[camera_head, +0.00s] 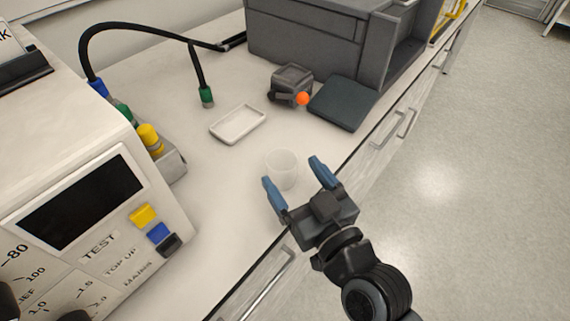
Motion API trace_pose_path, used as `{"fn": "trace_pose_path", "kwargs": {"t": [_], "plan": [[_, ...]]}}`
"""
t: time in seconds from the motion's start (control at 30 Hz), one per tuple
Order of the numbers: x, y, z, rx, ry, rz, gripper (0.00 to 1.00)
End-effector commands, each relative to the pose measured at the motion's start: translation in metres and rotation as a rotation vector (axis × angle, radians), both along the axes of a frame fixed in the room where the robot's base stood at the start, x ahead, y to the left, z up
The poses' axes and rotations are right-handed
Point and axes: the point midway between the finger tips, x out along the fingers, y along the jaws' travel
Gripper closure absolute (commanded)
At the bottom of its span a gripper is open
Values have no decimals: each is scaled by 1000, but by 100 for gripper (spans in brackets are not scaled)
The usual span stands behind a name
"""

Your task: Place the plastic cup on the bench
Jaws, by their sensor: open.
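The plastic cup (282,170) is small, translucent white and upright on the white bench (205,215), near its front edge. My gripper (294,174) has two blue fingers spread apart, with the cup showing between and just beyond them. Nothing is held in the fingers. I cannot tell whether either finger touches the cup.
A white tray (238,124) lies behind the cup. A grey device with an orange knob (302,99) and a dark flat plate (343,102) stand farther back, before a large grey machine (305,40). A white instrument (85,200) stands at left. Drawers line the bench front.

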Motion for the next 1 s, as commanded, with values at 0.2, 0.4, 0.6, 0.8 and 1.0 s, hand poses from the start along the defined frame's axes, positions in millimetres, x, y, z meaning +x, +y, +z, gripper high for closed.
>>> {"fn": "trace_pose_path", "kwargs": {"t": [0.2, 0.4, 0.6, 0.8, 1.0], "plan": [[-37, -21, -3, 0, 1, 0, 15], [-56, -31, -1, 1, 0, 1, 15], [-61, -35, 0, 1, 0, 0, 15], [-62, -36, -1, 0, 2, -3, 15], [-90, -75, -20, -22, 43, -84, 15]]}}
